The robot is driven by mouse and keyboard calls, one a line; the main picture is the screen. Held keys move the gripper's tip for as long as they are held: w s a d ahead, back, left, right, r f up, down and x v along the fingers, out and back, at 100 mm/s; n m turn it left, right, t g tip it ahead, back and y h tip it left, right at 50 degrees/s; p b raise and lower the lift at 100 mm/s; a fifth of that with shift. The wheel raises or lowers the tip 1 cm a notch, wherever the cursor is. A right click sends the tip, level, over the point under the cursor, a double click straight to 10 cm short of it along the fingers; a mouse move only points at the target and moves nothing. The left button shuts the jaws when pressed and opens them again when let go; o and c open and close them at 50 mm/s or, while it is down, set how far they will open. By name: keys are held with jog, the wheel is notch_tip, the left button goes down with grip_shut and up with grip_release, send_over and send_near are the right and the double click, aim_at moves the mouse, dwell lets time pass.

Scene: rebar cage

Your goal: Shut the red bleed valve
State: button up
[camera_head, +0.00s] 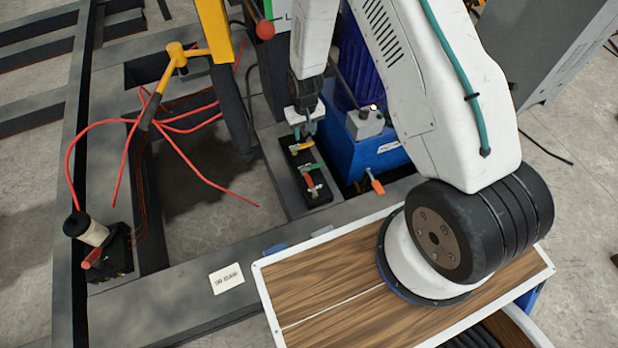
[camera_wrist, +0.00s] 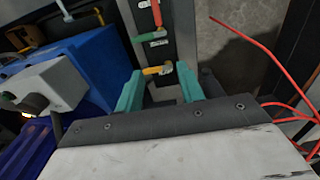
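The red bleed valve (camera_head: 311,186) is at the near end of a dark valve block (camera_head: 320,198). Its red handle also shows at the top of the wrist view (camera_wrist: 156,13), lying lengthwise along the block. A green handle (camera_head: 309,168) is in the middle, turned across the block. A yellow-orange handle (camera_head: 300,147) is at the far end, also across. My gripper (camera_head: 302,132) hangs above the yellow end, away from the red valve. In the wrist view its teal fingers (camera_wrist: 158,78) are apart, with nothing held between them.
A blue unit (camera_head: 355,148) with a grey box (camera_head: 366,122) and an orange handle (camera_head: 374,182) stands right of the block. A yellow post (camera_head: 214,30) rises at left. Red wires (camera_head: 185,125) spread left of it. A wood-topped surface (camera_head: 330,285) lies in front.

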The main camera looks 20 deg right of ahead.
send_near(309, 180)
notch_tip(309, 180, down, 8)
jog(key=shift+r, duration=0.15)
grip_shut()
